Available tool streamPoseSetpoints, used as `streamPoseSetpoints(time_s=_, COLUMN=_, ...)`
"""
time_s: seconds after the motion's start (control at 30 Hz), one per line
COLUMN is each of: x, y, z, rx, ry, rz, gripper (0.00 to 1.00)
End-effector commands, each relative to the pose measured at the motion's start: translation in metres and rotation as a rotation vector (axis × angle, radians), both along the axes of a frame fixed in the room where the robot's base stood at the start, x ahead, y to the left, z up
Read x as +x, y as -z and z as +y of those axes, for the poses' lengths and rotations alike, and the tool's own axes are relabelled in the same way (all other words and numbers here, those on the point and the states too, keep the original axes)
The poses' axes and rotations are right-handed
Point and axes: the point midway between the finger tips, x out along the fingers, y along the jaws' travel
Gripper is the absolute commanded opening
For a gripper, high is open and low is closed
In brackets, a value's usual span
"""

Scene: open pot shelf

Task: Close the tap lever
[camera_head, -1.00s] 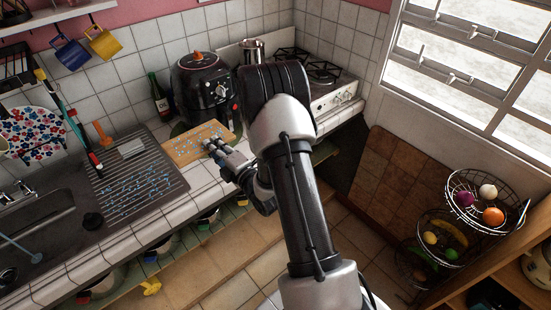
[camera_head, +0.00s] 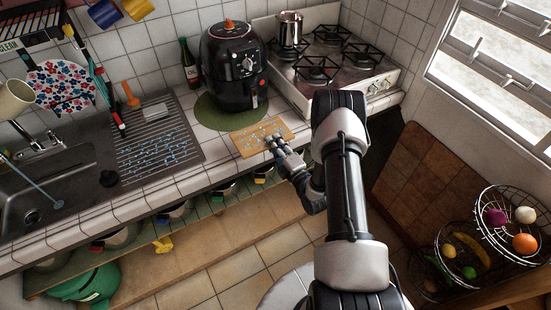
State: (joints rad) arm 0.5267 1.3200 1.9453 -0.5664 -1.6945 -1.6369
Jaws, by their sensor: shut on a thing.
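The chrome tap (camera_head: 38,143) stands behind the dark sink (camera_head: 45,190) at the far left in the head view. Its lever is small and partly blurred, so I cannot tell its position. My gripper (camera_head: 275,139) is far to the right of the tap, low over the front edge of a wooden board (camera_head: 255,140) on the counter. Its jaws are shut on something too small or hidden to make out. I cannot tell whether the gripper touches the board.
A black air fryer (camera_head: 235,70) stands on a green mat behind the board. A ribbed drainboard (camera_head: 155,145) lies between sink and board. The gas stove (camera_head: 330,65) is at the back right. A wire fruit basket (camera_head: 520,220) is at the right.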

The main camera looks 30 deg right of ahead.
Motion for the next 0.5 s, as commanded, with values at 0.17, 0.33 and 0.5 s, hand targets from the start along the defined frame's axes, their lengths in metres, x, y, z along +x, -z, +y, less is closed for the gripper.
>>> streamPoseSetpoints(time_s=0.17, x=0.0, y=0.024, z=0.0, rx=-0.001, ry=0.0, rz=-0.003, gripper=0.0)
streamPoseSetpoints(time_s=0.33, x=0.0, y=0.035, z=0.0, rx=-0.001, ry=0.0, rz=-0.003, gripper=0.0)
streamPoseSetpoints(time_s=0.5, x=0.0, y=0.063, z=0.0, rx=0.0, ry=0.0, rz=-0.002, gripper=0.0)
